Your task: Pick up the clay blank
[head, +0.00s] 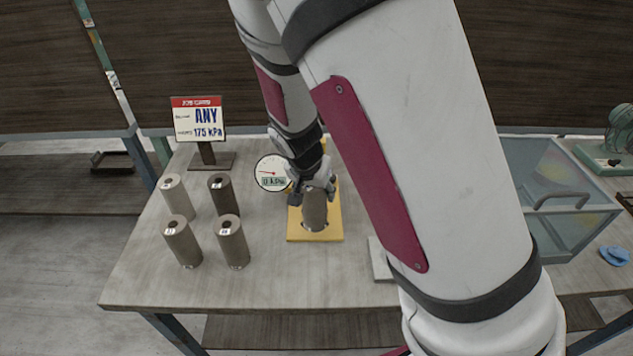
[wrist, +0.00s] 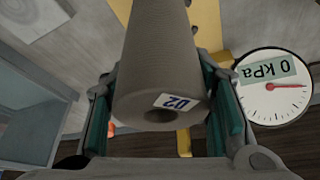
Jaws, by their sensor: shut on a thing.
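A grey-brown clay blank (head: 314,212) stands on a yellow plate (head: 330,231) in the head view. My gripper (head: 314,184) is at its top, and part of the blank is hidden by the fingers. In the wrist view the clay blank (wrist: 165,65) fills the middle, with a label reading 02 and a round hole in its end. My gripper (wrist: 160,110) has one dark green finger pad on each side of it and is shut on it. I cannot tell whether the blank touches the plate.
Several other clay cylinders (head: 181,241) stand on the table's left. A round gauge (head: 271,173) reads 0 kPa, also in the wrist view (wrist: 271,88). A glass-sided box (head: 560,190) stands right. The front left tabletop is clear.

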